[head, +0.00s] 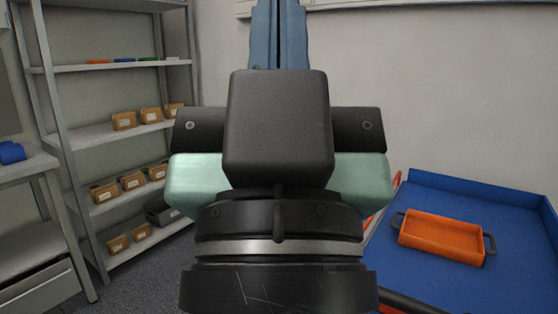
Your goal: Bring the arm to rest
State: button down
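My gripper (279,32) is in the upper middle of the head view, seen from behind its dark wrist and housing. Its two blue fingers point up and lie side by side with only a thin dark line between them. They look shut, and nothing shows between them. The fingertips run out of the top of the picture. The gripper is in front of a bare wall, and no object touches it in view.
A grey shelf rack (70,145) with several small cardboard boxes stands at the left. A blue-topped surface (510,287) at the right bears an orange tray (440,240) with dark handles. A grey bench (38,165) is at the far left. My arm hides the middle.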

notch_tip(320, 180, up, 18)
jog(key=p, duration=1.5)
jog(key=shift+p, duration=0.3)
